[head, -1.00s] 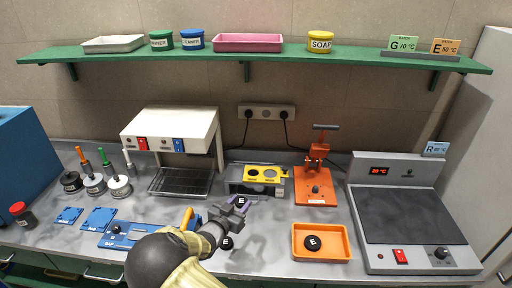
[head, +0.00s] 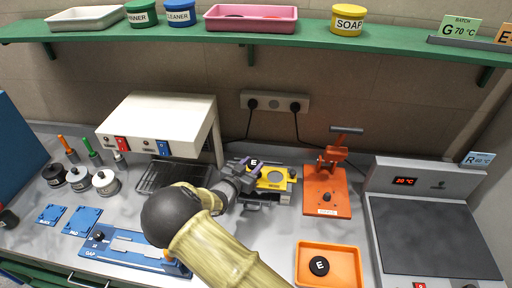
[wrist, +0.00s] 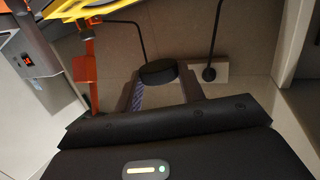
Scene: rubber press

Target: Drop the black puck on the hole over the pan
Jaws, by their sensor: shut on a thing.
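My gripper (head: 250,166) is shut on a black puck (head: 254,162) marked E. In the wrist view the same puck (wrist: 158,72) sits between the two fingertips. It is held up at the left end of the yellow plate (head: 266,185), in front of or above it; the exact height is hard to tell. One round hole (head: 275,177) shows in the plate, to the right of the puck. The plate's left part is hidden by my gripper. The pan under the plate is mostly hidden. A yellow edge (wrist: 85,8) shows at the wrist view's top left.
An orange press (head: 326,195) stands right of the plate. An orange tray (head: 340,252) holds another black puck (head: 319,265). A white heater (head: 158,125) with a rack stands left, and a hot plate (head: 425,235) right. A green shelf (head: 300,42) runs above.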

